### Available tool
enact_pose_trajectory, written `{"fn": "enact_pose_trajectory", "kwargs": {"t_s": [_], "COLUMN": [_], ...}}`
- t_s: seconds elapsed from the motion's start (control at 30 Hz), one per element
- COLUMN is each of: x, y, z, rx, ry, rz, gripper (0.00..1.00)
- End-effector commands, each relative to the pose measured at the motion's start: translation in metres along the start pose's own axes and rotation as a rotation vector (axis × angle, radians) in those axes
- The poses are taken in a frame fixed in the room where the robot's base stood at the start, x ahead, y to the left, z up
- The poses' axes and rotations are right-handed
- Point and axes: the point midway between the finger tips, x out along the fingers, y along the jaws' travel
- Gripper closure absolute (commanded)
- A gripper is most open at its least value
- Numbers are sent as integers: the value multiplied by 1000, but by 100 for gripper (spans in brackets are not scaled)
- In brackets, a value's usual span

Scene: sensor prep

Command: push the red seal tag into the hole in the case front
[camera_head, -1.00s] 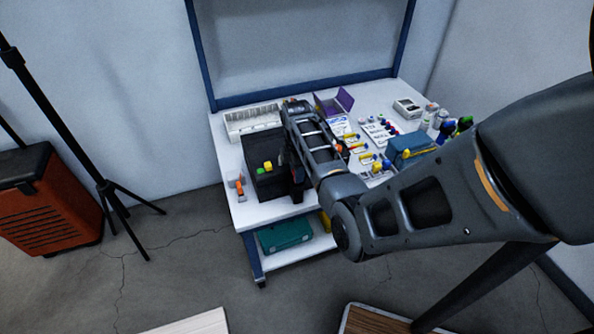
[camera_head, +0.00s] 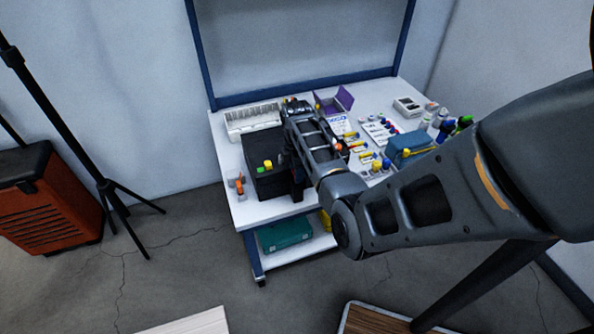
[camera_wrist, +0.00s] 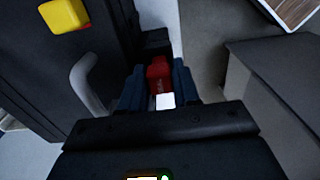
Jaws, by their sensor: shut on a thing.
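The red seal tag (camera_wrist: 159,72) sits between the two blue-grey fingers of my gripper (camera_wrist: 160,88) in the wrist view, with a white patch below it. My gripper is shut on it. The black case (camera_wrist: 30,65) fills the left of the wrist view, with a grey handle (camera_wrist: 84,82) beside my fingers. A dark block (camera_wrist: 152,42) lies just beyond the tag; I cannot tell whether they touch. The hole is not discernible. In the head view the case (camera_head: 262,145) stands on the white bench, and my arm hides the tag.
A yellow piece (camera_wrist: 65,14) is on the case. An orange-handled tool (camera_head: 239,183) lies left of the case. A white rack (camera_head: 253,119) stands behind it. Bottles, a blue box (camera_head: 405,146) and small parts crowd the right of the bench. A teal case (camera_head: 286,235) is on the lower shelf.

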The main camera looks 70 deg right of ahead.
Motion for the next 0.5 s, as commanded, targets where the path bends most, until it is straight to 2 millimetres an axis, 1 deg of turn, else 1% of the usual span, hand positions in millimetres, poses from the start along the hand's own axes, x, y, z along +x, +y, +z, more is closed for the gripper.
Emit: {"fn": "enact_pose_trajectory", "kwargs": {"t_s": [0.5], "x": [4], "y": [0], "z": [0], "rx": [0], "ry": [0], "rz": [0], "gripper": [96]}}
